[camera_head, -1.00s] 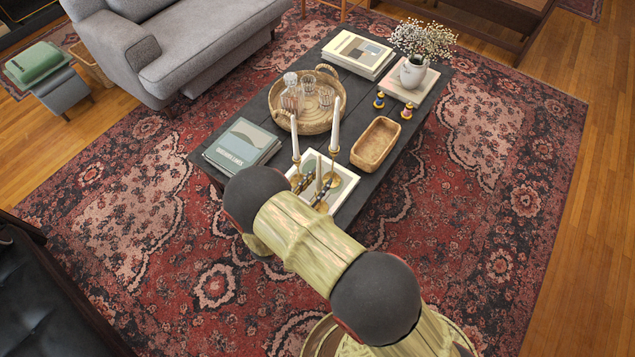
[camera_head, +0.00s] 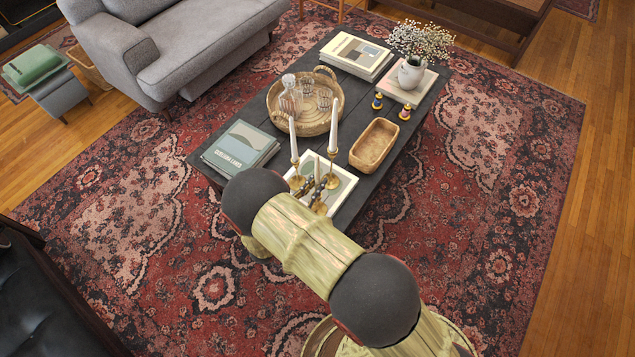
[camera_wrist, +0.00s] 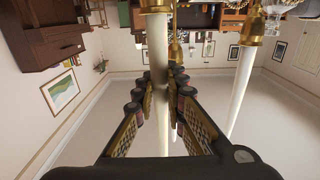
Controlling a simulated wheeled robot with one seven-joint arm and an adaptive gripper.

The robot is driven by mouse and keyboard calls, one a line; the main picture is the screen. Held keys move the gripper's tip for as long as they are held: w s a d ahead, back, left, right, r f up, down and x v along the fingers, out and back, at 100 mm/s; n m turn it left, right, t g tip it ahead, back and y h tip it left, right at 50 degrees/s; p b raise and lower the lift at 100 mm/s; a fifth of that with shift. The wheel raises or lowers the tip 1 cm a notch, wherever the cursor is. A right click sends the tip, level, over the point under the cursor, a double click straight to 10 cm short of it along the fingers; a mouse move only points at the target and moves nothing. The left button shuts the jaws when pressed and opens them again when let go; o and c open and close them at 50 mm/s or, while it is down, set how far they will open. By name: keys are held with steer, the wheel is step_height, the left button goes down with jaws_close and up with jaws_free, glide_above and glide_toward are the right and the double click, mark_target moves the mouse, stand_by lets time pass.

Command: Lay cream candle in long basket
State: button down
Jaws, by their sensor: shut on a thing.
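Three pale candles stand upright in brass holders on the coffee table's near end. The cream candle (camera_head: 317,168) is the shortest-looking, between and in front of the two taller ones. My gripper (camera_head: 313,190) is beside the holders, its fingers partly lost among them. In the wrist view, which is upside down, my gripper (camera_wrist: 160,80) is shut around the cream candle (camera_wrist: 158,45), whose end sits at a brass cup (camera_wrist: 155,5). The long basket (camera_head: 375,146) is an oblong brown tray to the right of the candles, and its inside looks empty.
Tall candles (camera_head: 293,140) (camera_head: 334,126) stand close to my gripper. A round wicker tray (camera_head: 318,122) with glassware lies behind. Books (camera_head: 240,147) are at left. Two small colourful figures (camera_head: 405,112) and a flower vase (camera_head: 411,73) stand beyond the basket.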

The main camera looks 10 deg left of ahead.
mark_target(316, 176)
steer(key=shift+r+p, duration=1.8)
steer(key=shift+r, duration=0.9)
